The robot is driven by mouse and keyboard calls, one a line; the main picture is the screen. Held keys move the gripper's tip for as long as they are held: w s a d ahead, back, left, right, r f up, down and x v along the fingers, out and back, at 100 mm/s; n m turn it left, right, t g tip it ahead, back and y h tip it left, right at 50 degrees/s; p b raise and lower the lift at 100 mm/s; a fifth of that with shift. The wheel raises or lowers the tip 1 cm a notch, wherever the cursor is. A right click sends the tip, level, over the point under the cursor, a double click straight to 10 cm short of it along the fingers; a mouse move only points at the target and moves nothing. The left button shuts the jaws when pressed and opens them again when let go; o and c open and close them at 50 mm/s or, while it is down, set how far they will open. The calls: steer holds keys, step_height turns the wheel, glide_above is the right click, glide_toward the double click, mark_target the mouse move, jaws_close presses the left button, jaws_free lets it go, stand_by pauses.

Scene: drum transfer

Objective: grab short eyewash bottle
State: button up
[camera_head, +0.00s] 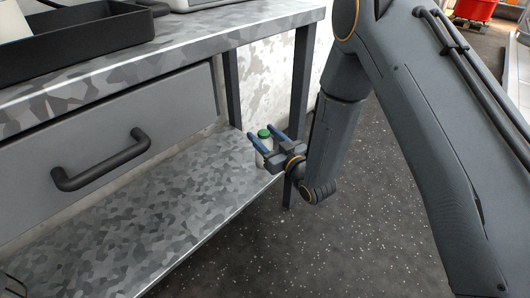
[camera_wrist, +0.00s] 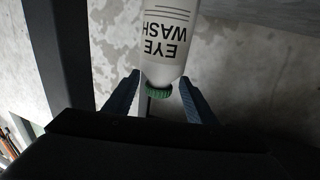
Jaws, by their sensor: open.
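The eyewash bottle (camera_wrist: 166,50) is white with dark "EYE WASH" lettering and a green cap (camera_wrist: 158,92). In the wrist view it appears upside down, its cap end between the tips of my open gripper (camera_wrist: 160,95), with gaps on both sides. In the head view the bottle (camera_head: 264,142) stands on the lower shelf near its right end, partly hidden by my gripper (camera_head: 263,142). The two blue fingers point toward it, apart. I cannot tell whether either finger touches it.
The lower shelf (camera_head: 130,215) is otherwise mostly clear. A drawer with a dark handle (camera_head: 100,160) and the table top (camera_head: 190,40) lie above it. A table leg (camera_head: 303,80) stands close to my gripper. A black tray (camera_head: 75,40) sits on top.

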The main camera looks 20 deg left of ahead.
steer(key=shift+b+x, duration=0.95)
steer(key=shift+x, duration=1.25)
steer(key=shift+w+f, duration=0.1)
jaws_close()
